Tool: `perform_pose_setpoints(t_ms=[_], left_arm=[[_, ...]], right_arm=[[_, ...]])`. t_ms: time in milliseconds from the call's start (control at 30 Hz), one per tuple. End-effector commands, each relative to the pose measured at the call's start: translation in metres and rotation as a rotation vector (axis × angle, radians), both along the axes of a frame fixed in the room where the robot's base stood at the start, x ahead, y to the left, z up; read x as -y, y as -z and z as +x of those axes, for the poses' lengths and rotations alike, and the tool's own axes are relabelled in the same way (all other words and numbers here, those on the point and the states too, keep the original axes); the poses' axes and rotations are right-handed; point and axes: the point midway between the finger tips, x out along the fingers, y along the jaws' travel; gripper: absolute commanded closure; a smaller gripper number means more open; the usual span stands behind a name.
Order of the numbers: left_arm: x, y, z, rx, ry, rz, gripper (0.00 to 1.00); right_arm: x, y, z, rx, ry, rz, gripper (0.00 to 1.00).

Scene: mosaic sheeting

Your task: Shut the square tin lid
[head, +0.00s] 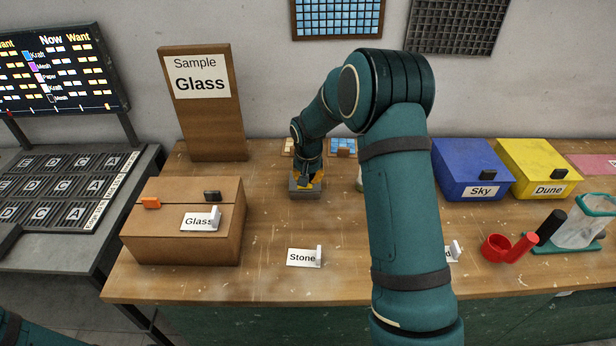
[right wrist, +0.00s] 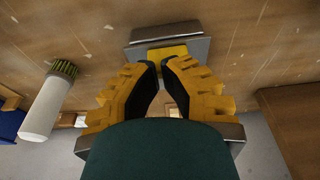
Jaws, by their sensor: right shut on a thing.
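The square tin (head: 306,193) is a small grey box standing on the wooden table, towards the back. My right gripper (head: 312,181) reaches down onto its top, and its yellow fingers cover part of it. In the right wrist view the grey tin (right wrist: 198,48) lies just beyond the fingertips, with a yellow patch on it. My right gripper (right wrist: 163,64) is shut on the tin's lid at that edge, though the fingertips hide the contact. I cannot tell how far the lid is open. My left gripper is out of view.
A brown box labelled Glass (head: 180,240) stands left of the tin, with a Glass sign (head: 205,125) behind it. Blue (head: 470,175) and yellow (head: 538,170) boxes stand at right. A white brush (right wrist: 46,105) shows in the right wrist view. A Stone card (head: 302,257) stands in front.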

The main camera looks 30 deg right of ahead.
Motion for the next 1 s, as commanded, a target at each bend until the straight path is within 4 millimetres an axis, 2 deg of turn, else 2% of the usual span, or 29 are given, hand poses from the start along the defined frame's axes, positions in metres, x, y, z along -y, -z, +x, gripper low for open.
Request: perform_pose_setpoints(t_ms=[767,867,1000], left_arm=[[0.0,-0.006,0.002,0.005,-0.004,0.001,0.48],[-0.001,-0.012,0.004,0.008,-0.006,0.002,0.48],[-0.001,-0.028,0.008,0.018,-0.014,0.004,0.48]], right_arm=[[0.008,-0.007,0.012,-0.001,0.001,0.001,1.0],[0.009,-0.017,0.012,0.001,0.001,0.0,1.0],[0.012,-0.042,0.012,0.002,0.001,0.0,1.0]])
